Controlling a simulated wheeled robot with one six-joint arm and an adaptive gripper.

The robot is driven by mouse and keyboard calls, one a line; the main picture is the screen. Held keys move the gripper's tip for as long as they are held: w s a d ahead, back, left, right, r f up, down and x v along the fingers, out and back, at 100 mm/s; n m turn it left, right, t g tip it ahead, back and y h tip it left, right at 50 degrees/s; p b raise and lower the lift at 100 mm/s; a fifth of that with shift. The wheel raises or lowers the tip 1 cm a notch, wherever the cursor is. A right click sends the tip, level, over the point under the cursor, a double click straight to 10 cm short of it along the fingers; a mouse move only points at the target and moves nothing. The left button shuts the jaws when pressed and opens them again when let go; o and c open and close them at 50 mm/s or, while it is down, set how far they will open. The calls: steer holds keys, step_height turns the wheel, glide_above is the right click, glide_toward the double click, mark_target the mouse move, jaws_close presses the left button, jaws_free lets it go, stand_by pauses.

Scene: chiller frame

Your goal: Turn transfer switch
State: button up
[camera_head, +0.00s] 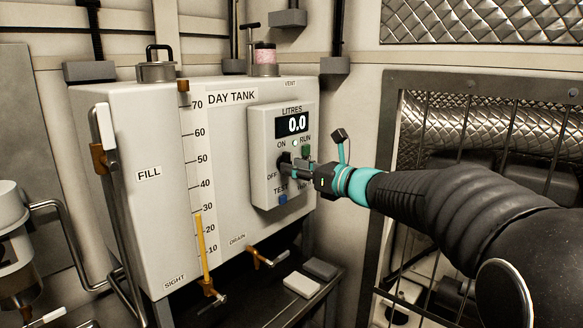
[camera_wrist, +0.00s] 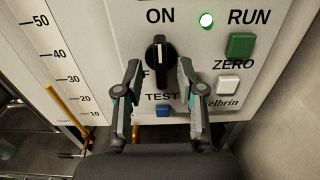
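The transfer switch is a black rotary knob (camera_wrist: 158,52) on the light grey LITRES panel (camera_head: 260,130). In the wrist view its handle stands upright with a white mark on it, pointing towards ON. OFF is partly hidden behind my left finger, and TEST is below the knob. My gripper (camera_wrist: 160,70) is open, with one finger on each side of the knob's lower part. I cannot tell whether the fingers touch it. In the head view my gripper (camera_head: 289,167) is at the panel and partly hides the knob (camera_head: 285,157).
The panel has a 0.0 display (camera_head: 293,124), a lit green lamp (camera_wrist: 206,20), a green RUN button (camera_wrist: 240,46), a white ZERO button (camera_wrist: 228,85) and a blue button (camera_wrist: 163,111). The day tank (camera_head: 135,205) carries the panel. A mesh guard frame (camera_head: 386,150) stands at the right.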

steer(key=v, duration=1)
steer(key=shift+s+d, duration=0.25)
steer(key=s+d+f+n+g+h, duration=0.1)
steer(key=s+f+n+g+h, duration=0.2)
steer(key=s+f+n, duration=0.4)
steer(key=s+f+n+g+h, duration=0.35)
steer(key=f+n, duration=0.25)
steer(key=f, duration=0.4)
steer(key=s+d+f+n+h, duration=0.1)
steer(key=s+d+n+h, duration=0.1)
steer(key=s, duration=0.4)
steer(key=s+d+n+h, duration=0.3)
steer(key=s+n, duration=0.3)
steer(key=s, duration=0.1)
steer(key=s+d+f+n+t+h, duration=0.1)
steer(key=s+d+n+h, duration=0.1)
steer(key=s, duration=0.4)
steer(key=d+n, duration=0.1)
steer(key=n, duration=0.1)
steer(key=shift+s+d+f+n+h, duration=0.3)
steer(key=shift+f+n+h, duration=0.05)
steer(key=shift+n, duration=0.05)
